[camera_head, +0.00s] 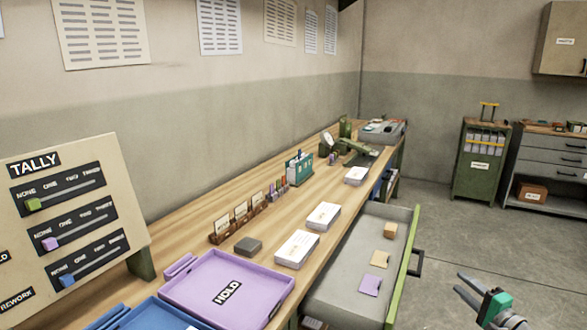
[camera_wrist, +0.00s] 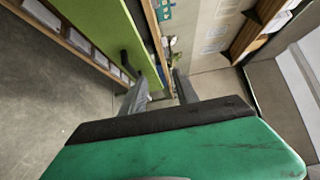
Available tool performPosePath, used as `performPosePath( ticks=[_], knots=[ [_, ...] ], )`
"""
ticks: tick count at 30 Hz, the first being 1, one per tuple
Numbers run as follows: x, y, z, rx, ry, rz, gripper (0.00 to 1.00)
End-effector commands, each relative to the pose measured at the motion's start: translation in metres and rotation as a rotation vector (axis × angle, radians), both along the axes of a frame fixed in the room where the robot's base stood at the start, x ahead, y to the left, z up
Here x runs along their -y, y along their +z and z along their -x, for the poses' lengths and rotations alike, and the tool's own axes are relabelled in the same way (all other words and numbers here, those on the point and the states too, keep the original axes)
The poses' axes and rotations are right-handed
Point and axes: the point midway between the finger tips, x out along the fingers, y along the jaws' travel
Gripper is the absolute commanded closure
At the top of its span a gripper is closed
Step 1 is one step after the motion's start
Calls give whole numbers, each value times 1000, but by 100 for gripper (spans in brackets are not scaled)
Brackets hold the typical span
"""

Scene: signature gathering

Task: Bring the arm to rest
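My gripper (camera_head: 465,287) is at the bottom right of the head view, over the open floor to the right of the pulled-out drawer (camera_head: 340,290). It is green and grey, with its fingers pointing up and left. In the wrist view my gripper (camera_wrist: 160,90) shows two grey fingers standing apart with nothing between them. It touches nothing that I can see.
The drawer sticks out from the workbench (camera_head: 225,180), its green front (camera_head: 400,285) near my gripper; it holds a few small items. A purple HOLD tray (camera_head: 205,285) and card stacks lie on the bench. A green cabinet (camera_head: 478,165) stands farther back. Floor (camera_head: 450,225) between is clear.

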Motion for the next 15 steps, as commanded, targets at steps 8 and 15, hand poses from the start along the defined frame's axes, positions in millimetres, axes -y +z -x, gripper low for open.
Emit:
performPosePath(
  ticks=[8,15],
  knots=[
    [-52,26,-25,-77,75,145,64],
    [-112,54,-37,-178,161,339,64]
  ],
)
